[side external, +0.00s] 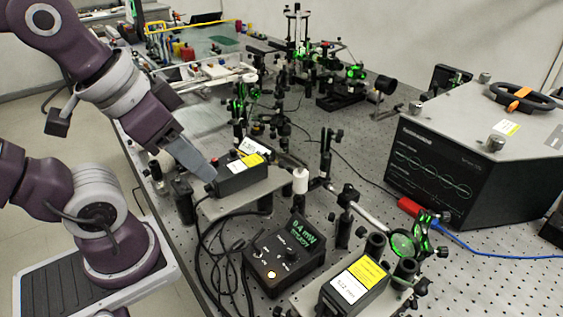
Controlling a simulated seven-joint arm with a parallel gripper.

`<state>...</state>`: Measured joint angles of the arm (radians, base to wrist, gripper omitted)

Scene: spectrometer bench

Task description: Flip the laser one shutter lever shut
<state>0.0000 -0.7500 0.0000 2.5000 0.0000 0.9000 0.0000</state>
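A black laser box (243,176) with a yellow and white label sits on a raised grey plate left of centre. A second black laser box (352,291) with similar labels is at the front. I cannot read which of them is laser one. My gripper (211,176) points down and right, with its grey tip at the left end of the farther box. The tip overlaps that end in the picture, and I cannot tell whether it touches. Its fingers look like one wedge, so their gap is not visible. No shutter lever can be made out clearly; the tip may hide it.
A black meter (284,258) with knobs and a green display reading about 0.4 mW stands between the boxes, with black cables (222,240) beside it. Posts and optics crowd the bench behind. A large instrument (470,165) stands at the right. Bare bench (500,285) shows front right.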

